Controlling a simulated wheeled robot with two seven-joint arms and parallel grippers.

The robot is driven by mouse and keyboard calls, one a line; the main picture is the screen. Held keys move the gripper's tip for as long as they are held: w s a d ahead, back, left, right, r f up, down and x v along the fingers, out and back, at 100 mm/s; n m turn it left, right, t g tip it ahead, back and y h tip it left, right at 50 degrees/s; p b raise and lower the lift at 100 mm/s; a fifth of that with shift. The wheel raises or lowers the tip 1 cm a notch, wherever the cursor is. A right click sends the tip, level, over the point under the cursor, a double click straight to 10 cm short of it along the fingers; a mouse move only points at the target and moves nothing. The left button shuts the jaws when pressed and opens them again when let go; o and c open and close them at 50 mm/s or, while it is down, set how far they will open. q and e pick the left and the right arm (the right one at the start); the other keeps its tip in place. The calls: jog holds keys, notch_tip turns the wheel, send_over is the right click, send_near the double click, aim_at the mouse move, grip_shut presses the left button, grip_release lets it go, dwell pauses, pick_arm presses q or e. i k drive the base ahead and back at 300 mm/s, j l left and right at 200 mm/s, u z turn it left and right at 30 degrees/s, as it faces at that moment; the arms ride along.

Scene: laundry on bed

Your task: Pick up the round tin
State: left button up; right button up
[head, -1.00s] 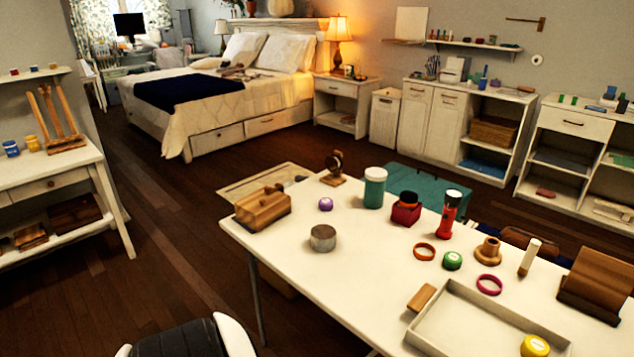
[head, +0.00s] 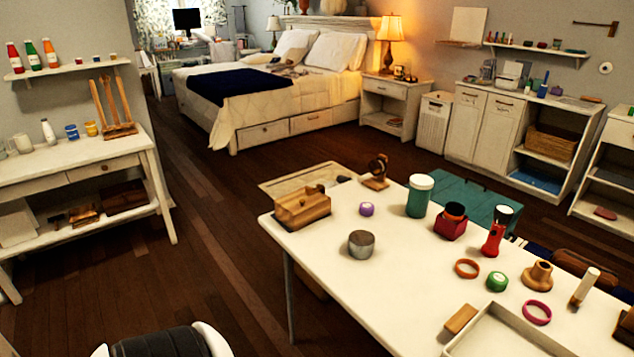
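The round tin (head: 361,244) is a short grey metal cylinder. It stands upright on the white table (head: 400,290), towards the table's left end in the head view. A wooden box (head: 302,208) stands to its left and a small purple round item (head: 366,209) lies behind it, both apart from it. Neither of my grippers shows in the head view.
A green jar (head: 419,196), a red holder (head: 451,222) and a red flashlight (head: 495,233) stand right of the tin. A shallow tray (head: 505,335) lies at the front right. The table around the tin is clear. Open floor lies to the left.

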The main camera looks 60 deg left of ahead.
aim_at(362, 243)
jog(key=u, duration=0.4)
jog(key=i+u, duration=0.15)
jog(key=u, duration=0.65)
jog(key=i+l+u, duration=0.1)
jog(key=u, duration=0.3)
jog(key=i+j+z, duration=0.1)
jog(key=z, duration=0.15)
